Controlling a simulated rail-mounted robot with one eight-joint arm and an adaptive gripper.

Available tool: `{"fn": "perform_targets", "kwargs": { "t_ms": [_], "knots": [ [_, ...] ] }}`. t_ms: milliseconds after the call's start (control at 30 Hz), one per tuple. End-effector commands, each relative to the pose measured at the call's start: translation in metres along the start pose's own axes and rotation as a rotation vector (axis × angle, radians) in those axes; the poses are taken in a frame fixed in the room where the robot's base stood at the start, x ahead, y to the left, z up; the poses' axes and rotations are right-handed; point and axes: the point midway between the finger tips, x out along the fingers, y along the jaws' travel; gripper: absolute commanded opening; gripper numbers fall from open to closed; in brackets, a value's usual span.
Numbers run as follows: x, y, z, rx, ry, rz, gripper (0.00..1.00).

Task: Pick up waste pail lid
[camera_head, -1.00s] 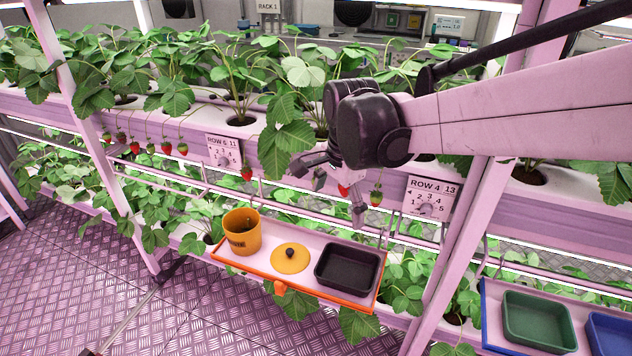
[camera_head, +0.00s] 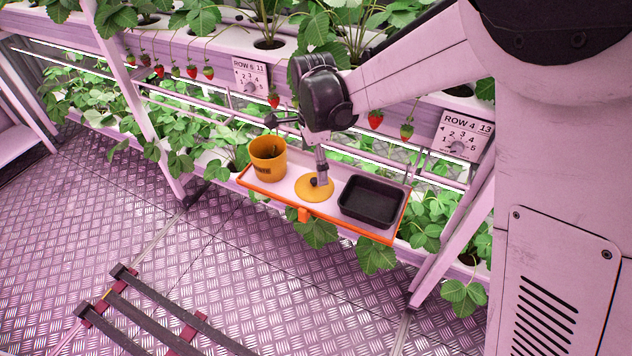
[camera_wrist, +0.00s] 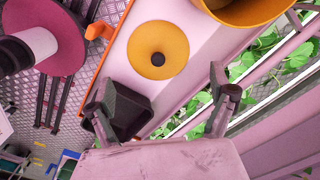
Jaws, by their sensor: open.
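The waste pail lid is a round yellow disc (camera_head: 311,189) with a dark knob, lying on a white tray with an orange rim (camera_head: 282,203). In the wrist view the whole lid (camera_wrist: 158,50) shows beyond the fingertips, with nothing between them. My gripper (camera_wrist: 166,100) is open and empty. In the head view my gripper (camera_head: 321,180) is over the tray, with a fingertip overlapping the knob; I cannot tell whether it touches. The orange-yellow pail (camera_head: 268,158) stands upright and open at the tray's left end, and part of it (camera_wrist: 240,8) shows in the wrist view.
A black bin (camera_head: 371,202) sits at the right end of the same tray, close to my gripper. Strawberry plants and hanging berries (camera_head: 376,119) crowd the rack behind. A row sign (camera_head: 461,135) hangs at the right. The floor in front is largely open.

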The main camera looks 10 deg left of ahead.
Motion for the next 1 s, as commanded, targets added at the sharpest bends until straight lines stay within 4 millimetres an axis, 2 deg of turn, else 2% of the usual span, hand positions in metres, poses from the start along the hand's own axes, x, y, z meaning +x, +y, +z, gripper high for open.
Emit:
{"fn": "perform_targets", "kwargs": {
  "t_ms": [100, 367, 700, 933, 1000],
  "knots": [
    [0.013, 0.0, 0.0, 0.0, 0.0, 0.0, 0.9],
    [0.025, 0.001, 0.0, 0.0, 0.0, 0.0, 0.9],
    [0.068, 0.003, 0.001, -0.001, 0.0, 0.0, 0.9],
    [0.069, 0.003, 0.001, -0.001, 0.0, 0.0, 0.9],
    [0.069, 0.003, 0.001, -0.001, 0.0, 0.0, 0.81]
  ]
}}
